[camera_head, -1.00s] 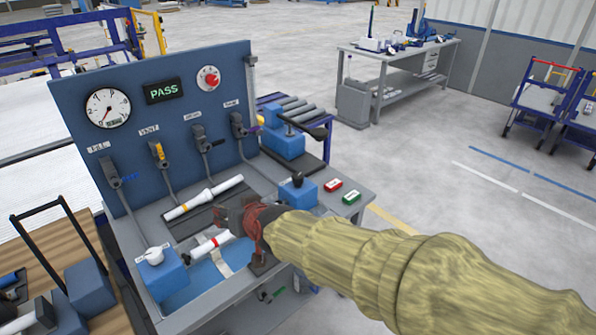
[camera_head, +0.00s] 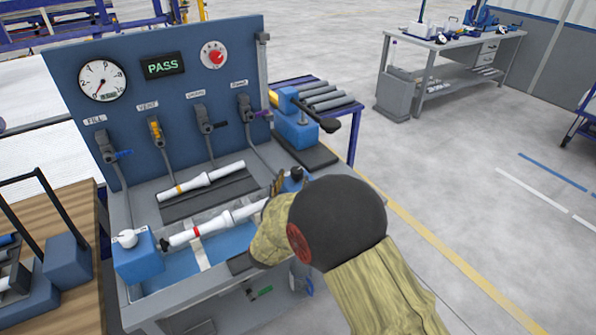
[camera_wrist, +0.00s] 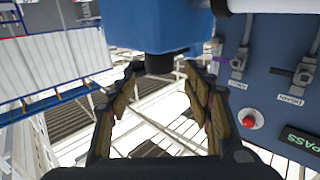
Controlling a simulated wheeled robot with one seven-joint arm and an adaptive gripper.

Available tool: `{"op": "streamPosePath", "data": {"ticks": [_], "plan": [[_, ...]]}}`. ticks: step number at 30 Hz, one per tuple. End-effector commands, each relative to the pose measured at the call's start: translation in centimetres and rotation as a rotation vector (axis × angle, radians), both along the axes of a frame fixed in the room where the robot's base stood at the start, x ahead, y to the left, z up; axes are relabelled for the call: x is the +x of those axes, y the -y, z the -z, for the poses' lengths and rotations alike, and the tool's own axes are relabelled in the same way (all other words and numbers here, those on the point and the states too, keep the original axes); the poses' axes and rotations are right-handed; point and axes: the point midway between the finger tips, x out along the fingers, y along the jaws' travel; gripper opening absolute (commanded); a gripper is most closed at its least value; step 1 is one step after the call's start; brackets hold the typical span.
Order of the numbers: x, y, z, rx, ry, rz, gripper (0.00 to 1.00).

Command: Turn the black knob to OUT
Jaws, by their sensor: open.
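The black knob (camera_head: 297,173) sits on a blue block at the right end of the test bench, largely hidden by my arm in the head view. In the wrist view the black knob (camera_wrist: 160,63) juts from the blue block (camera_wrist: 160,25) at the top of the picture. My gripper (camera_wrist: 162,70) is open, with one finger on each side of the knob and gaps showing beside it. The gripper (camera_head: 277,186) is partly hidden behind my wrist in the head view. The OUT marking and the knob's pointer are not readable.
White pipes (camera_head: 215,222) lie along the bench, one over the blue trough. A white knob (camera_head: 127,238) on another blue block stands at left. The back panel (camera_head: 150,110) has valves, a gauge, a red knob (camera_head: 215,56) and a PASS display.

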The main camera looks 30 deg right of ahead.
Motion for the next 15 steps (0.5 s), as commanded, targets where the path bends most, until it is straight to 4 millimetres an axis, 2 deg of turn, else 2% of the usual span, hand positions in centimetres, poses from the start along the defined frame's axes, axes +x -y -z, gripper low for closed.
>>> {"op": "streamPosePath", "data": {"ticks": [6,15], "plan": [[2.5,2.5,0.2,0.0,0.001,0.003,0.5],[4.2,4.0,0.0,0.001,0.0,0.0,0.5]]}}
